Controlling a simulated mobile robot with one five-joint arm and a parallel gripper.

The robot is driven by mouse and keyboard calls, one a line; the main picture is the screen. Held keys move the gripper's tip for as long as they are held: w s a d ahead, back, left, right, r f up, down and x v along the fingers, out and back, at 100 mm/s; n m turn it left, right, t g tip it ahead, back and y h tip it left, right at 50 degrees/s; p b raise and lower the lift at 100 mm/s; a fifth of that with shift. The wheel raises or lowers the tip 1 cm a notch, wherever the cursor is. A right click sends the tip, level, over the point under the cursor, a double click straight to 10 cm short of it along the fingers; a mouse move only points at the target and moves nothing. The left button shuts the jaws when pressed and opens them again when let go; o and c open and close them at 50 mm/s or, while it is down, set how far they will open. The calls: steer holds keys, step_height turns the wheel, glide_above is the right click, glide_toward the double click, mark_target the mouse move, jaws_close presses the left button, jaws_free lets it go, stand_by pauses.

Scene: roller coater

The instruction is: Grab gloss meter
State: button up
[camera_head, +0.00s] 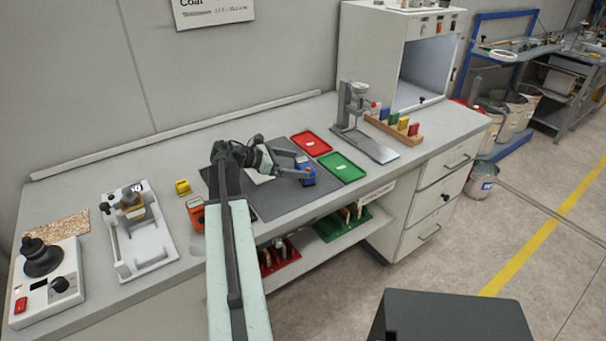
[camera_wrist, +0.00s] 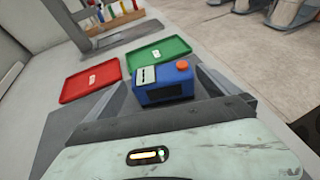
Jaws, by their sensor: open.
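The gloss meter looks to be the small blue box-shaped device with an orange-red knob and a pale label panel. It (camera_head: 308,180) sits on the dark grey mat near the bench's front edge, and it fills the middle of the wrist view (camera_wrist: 166,88). My gripper (camera_head: 303,166) is open, with one finger on each side of the blue device. In the wrist view the fingers (camera_wrist: 163,82) flank it left and right. I cannot tell whether either finger touches it.
A red tray (camera_head: 311,143) and a green tray (camera_head: 342,167) lie just beyond the device. A grey stand (camera_head: 352,110) and a wooden rack of coloured pieces (camera_head: 395,129) stand farther right. An orange device (camera_head: 196,213) and a white tray (camera_head: 140,235) are left of my arm.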

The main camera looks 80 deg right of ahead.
mark_target(299, 165)
steer(key=b+x, duration=0.1)
steer(key=x, duration=0.3)
steer(key=shift+a+f, duration=0.1)
steer(key=shift+f, duration=0.15)
steer(key=shift+r, duration=0.1)
steer(key=c, duration=1.5)
steer(key=shift+r, duration=0.1)
step_height(299, 165, up, 10)
steer(key=p, duration=1)
steer(key=shift+r, duration=0.1)
